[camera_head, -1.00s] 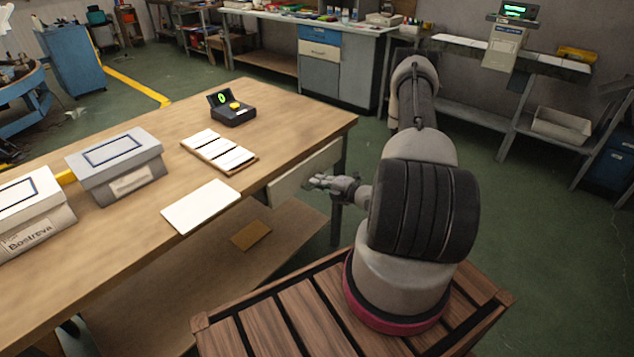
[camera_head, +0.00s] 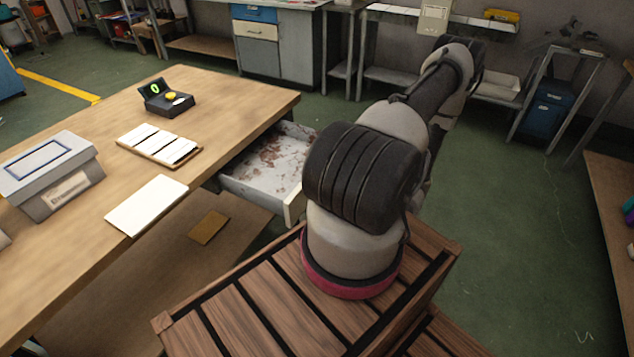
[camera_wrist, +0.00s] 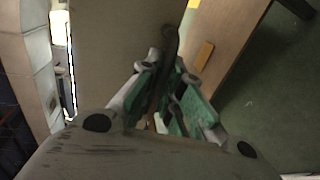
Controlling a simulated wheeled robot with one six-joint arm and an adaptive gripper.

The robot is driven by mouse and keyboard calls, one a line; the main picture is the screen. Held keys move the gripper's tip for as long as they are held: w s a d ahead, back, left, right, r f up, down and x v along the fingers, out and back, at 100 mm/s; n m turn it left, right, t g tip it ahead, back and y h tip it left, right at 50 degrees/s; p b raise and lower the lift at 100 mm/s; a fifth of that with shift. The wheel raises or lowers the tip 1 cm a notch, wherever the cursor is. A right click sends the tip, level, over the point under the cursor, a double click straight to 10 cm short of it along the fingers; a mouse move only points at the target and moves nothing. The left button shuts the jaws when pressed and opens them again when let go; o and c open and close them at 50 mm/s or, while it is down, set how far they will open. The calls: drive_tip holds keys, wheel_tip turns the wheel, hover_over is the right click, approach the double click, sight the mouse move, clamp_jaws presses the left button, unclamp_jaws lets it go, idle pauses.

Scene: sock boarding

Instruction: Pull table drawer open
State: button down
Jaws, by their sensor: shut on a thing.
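The table drawer (camera_head: 258,194) is pulled out from under the right side of the wooden table (camera_head: 230,110) in the head view. Its pale inside has rusty stains and looks empty. My arm covers its far right part and hides my gripper in that view. In the wrist view my gripper (camera_wrist: 167,78) has its green-padded fingers closed around a dark handle (camera_wrist: 171,40) on the drawer's plain beige front (camera_wrist: 110,45). The exact contact at the fingertips is dim.
On the table are a grey lidded box (camera_head: 50,172), a white sheet (camera_head: 147,204), a board with white strips (camera_head: 158,145) and a black device with a yellow button (camera_head: 166,98). A brown card (camera_head: 208,228) lies on the lower shelf. Green floor is open at right.

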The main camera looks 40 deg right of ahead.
drive_tip(key=shift+s+d, duration=0.2)
drive_tip(key=shift+s, duration=0.35)
drive_tip(key=c, duration=1.8)
unclamp_jaws()
drive_tip(key=shift+c, duration=0.2)
drive_tip(key=v, duration=1.2)
